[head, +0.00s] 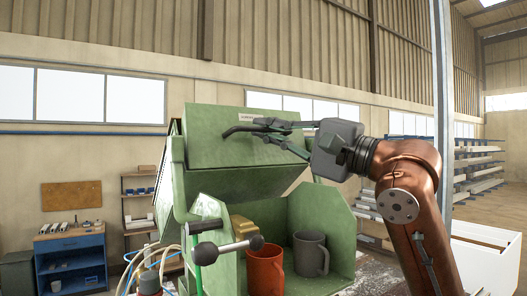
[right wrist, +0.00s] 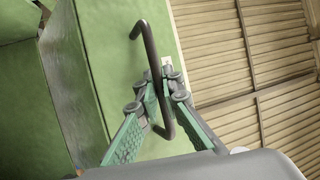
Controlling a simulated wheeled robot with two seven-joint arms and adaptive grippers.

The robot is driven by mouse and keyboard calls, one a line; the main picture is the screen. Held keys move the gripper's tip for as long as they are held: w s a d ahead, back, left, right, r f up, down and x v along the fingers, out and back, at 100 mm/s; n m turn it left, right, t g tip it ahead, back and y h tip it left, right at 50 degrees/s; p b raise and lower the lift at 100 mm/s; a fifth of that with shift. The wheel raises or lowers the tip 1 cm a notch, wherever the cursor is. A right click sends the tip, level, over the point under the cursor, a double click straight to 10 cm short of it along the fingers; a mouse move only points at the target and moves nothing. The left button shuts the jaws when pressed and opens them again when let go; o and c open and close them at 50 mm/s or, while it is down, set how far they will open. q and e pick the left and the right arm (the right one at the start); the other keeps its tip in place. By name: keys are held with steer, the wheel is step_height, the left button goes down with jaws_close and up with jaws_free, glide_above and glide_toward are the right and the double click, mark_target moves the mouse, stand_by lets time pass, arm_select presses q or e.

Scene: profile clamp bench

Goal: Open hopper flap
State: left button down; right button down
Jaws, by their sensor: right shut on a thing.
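The green hopper flap (head: 232,148) is swung up above the green hopper (head: 325,222), whose inside is open to view. A dark bent bar handle (head: 240,130) stands out from the flap's face. My right gripper (head: 268,127) is at the handle, with its fingers shut around the bar. In the right wrist view the handle (right wrist: 149,45) passes between the fingertips (right wrist: 163,90) of this gripper, next to the green flap (right wrist: 100,65). My left gripper is not in view.
An orange mug (head: 265,270) and a grey mug (head: 311,254) stand inside the hopper, with a yellow object (head: 243,227) behind them. A lever with a dark knob (head: 256,242) sticks out in front. A blue cabinet (head: 70,262) stands at the back left.

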steer(key=shift+s+d+f+n+y+b, duration=0.2)
steer(key=shift+s+n+y+b, duration=0.15)
steer(key=shift+y+b, duration=0.35)
steer(key=shift+s+d+f+n+y+b, duration=0.2)
steer(key=shift+s+n+y+b, duration=0.15)
steer(key=shift+b, duration=0.6)
steer(key=c, duration=2.1)
jaws_free()
steer(key=shift+d, duration=0.1)
steer(key=v, duration=1.2)
steer(key=shift+f, duration=0.15)
steer(key=shift+w, duration=0.1)
